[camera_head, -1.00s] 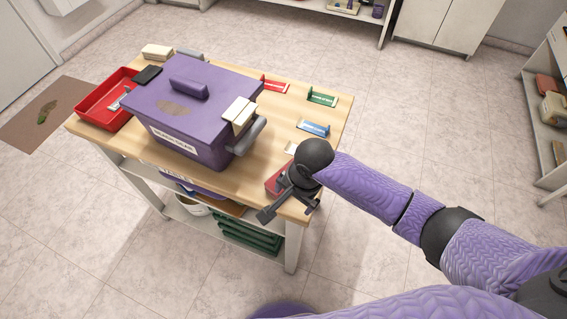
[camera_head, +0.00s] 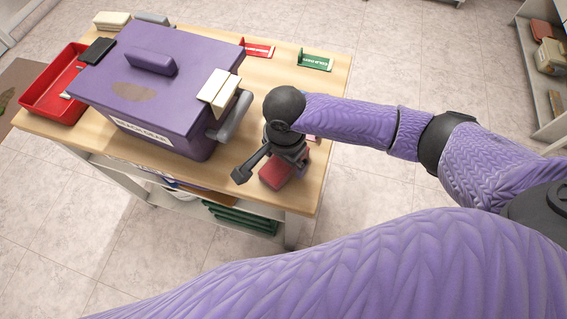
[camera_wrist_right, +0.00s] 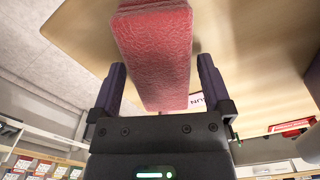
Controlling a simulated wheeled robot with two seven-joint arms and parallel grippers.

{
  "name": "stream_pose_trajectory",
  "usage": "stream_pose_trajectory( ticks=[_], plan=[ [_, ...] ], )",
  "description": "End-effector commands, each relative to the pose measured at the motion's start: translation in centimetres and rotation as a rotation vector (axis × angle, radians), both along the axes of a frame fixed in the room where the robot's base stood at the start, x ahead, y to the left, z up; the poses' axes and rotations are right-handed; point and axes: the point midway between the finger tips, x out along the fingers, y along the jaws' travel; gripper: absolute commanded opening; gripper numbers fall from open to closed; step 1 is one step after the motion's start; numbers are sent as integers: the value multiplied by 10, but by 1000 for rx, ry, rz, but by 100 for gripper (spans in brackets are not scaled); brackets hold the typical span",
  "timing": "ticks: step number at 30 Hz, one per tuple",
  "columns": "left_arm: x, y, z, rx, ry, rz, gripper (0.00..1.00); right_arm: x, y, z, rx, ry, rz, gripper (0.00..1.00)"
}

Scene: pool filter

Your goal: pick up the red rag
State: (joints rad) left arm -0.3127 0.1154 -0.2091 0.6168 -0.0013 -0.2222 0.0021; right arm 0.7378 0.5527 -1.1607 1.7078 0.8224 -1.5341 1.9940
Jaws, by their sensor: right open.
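The red rag (camera_head: 280,174) is a folded, block-like textured cloth on the wooden tabletop near its front right corner. My right gripper (camera_head: 272,168) is over it and partly hides it in the head view. In the right wrist view, the red rag (camera_wrist_right: 155,55) shows between and beyond the two dark fingers of my right gripper (camera_wrist_right: 162,65). The fingers are apart, with a visible gap on each side of the rag. I cannot tell how deep the rag sits between them. My left gripper is not in view.
A purple lidded box (camera_head: 150,85) with a grey handle (camera_head: 232,116) and pale blocks (camera_head: 218,88) stands left of the gripper. A red tray (camera_head: 50,90) is at the left. Red (camera_head: 258,48) and green (camera_head: 315,61) labelled holders are at the back. Bare wood lies between.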

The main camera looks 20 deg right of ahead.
Motion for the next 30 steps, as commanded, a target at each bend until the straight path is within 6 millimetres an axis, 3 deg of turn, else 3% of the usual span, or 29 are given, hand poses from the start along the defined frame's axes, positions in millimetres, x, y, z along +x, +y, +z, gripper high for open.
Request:
stream_pose_trajectory(
  ticks=[6, 19, 25, 30],
  plan=[
    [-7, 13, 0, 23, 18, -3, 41, 1, 0, -2, 0, -2, -1, 98],
    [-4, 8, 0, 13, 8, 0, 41, 0, 0, -2, 0, -2, 0, 8],
    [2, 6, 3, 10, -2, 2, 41, 1, 0, 4, 1, -3, 0, 8],
    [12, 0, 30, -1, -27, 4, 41, 1, 1, 51, 3, -6, 0, 8]
  ],
)
